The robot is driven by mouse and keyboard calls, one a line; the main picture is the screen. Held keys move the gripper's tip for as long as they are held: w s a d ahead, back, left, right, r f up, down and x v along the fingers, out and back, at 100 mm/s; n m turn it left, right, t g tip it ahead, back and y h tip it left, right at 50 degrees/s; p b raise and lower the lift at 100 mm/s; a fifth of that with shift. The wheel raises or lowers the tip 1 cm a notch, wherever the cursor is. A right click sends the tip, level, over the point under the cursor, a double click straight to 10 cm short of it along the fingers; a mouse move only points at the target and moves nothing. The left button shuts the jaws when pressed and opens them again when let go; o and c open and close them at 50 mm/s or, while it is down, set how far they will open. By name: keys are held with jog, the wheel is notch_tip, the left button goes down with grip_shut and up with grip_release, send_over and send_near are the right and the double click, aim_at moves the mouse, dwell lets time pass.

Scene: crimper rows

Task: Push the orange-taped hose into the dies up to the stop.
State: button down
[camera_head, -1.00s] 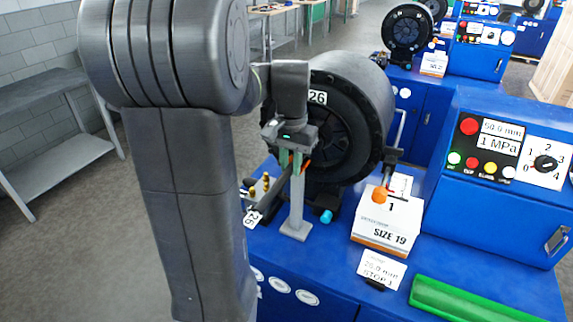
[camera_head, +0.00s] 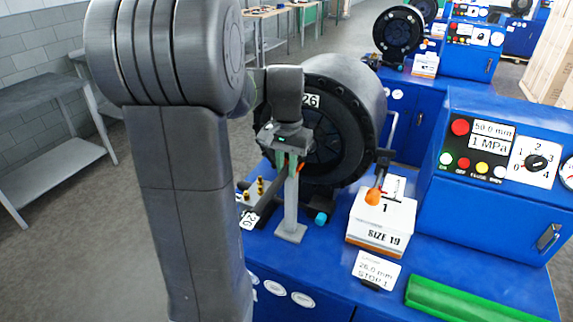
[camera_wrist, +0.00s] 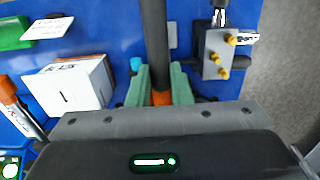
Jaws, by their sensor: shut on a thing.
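The crimper's black round head, marked 26 (camera_head: 311,101), stands on the blue bench in the head view. Its dies are mostly hidden behind my arm and gripper. My gripper (camera_head: 290,165) is in front of the head, above a grey post. In the wrist view, the green fingers of my gripper (camera_wrist: 161,86) are shut on the black hose (camera_wrist: 155,40) at its orange tape (camera_wrist: 161,98). The hose runs up and out of the wrist picture. I cannot tell how far its end is inside the dies.
A grey post (camera_head: 291,210) stands on the bench below my gripper. A SIZE 19 box (camera_head: 380,222), an orange-tipped lever (camera_head: 374,196), a STOP 1 card (camera_head: 377,270) and a green tray (camera_head: 465,300) are to the right. A block with brass pins (camera_wrist: 222,55) is beside the hose.

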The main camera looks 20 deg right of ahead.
jog(key=shift+f, duration=0.15)
jog(key=c, duration=1.2)
grip_release()
jog(key=shift+c, duration=0.2)
jog(key=shift+o, duration=0.5)
jog(key=o, duration=1.1)
